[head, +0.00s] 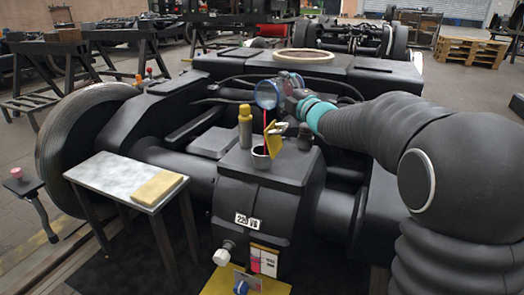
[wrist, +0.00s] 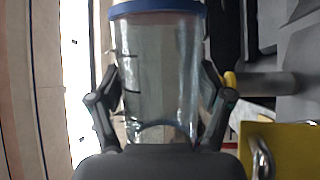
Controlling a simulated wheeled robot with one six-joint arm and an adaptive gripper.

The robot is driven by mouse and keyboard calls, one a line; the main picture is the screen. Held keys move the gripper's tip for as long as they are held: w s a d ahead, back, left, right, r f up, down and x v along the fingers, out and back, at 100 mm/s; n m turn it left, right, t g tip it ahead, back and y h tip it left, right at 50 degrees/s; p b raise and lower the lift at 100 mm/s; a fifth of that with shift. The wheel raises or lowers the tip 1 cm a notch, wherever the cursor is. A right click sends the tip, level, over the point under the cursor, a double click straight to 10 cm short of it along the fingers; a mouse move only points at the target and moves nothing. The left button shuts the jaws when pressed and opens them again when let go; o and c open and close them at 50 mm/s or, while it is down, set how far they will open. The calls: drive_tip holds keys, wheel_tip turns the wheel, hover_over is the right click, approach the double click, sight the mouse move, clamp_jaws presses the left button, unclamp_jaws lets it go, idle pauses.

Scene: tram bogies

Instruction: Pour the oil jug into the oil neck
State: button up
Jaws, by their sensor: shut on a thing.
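The oil jug (head: 267,94) is clear with a blue rim and lies tilted over the gearbox. A thin red stream runs down from it to the oil neck (head: 260,157), a short metal-rimmed opening on top of the dark gearbox. The stream's lower end appears to meet the neck's mouth. A yellow flap (head: 276,137) stands raised beside the neck and hides part of its right side. My gripper (head: 290,103) is shut around the jug. In the wrist view the jug's clear wall (wrist: 160,75) sits between both fingers (wrist: 162,95), with little liquid visible in it.
A yellow bottle (head: 245,127) stands left of the neck, and a dark cap (head: 305,136) right of it. The gearbox (head: 262,195) has a front gauge with red in it (head: 264,261). A small table (head: 118,177) with a yellow cloth (head: 157,188) stands left.

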drive_tip(key=shift+s+a+n, duration=0.1)
drive_tip(key=shift+n, duration=0.2)
drive_tip(key=shift+r, duration=0.15)
drive_tip(key=shift+w+d+f+m+h, duration=0.15)
drive_tip(key=shift+f+m, duration=0.15)
drive_tip(key=shift+m, duration=0.25)
drive_tip(key=shift+w+d+f+m+h, duration=0.15)
drive_tip(key=shift+f+m, duration=0.15)
drive_tip(key=shift+m, duration=0.25)
drive_tip(key=shift+w+r+m+p, duration=0.15)
drive_tip(key=shift+m+p, duration=0.15)
drive_tip(key=shift+p, duration=0.7)
drive_tip(key=shift+f+g, duration=0.3)
drive_tip(key=shift+f, duration=0.15)
drive_tip(key=shift+w, duration=0.1)
drive_tip(key=shift+w+d+m+p, duration=0.15)
drive_tip(key=shift+m+p, duration=0.15)
drive_tip(key=shift+p, duration=0.45)
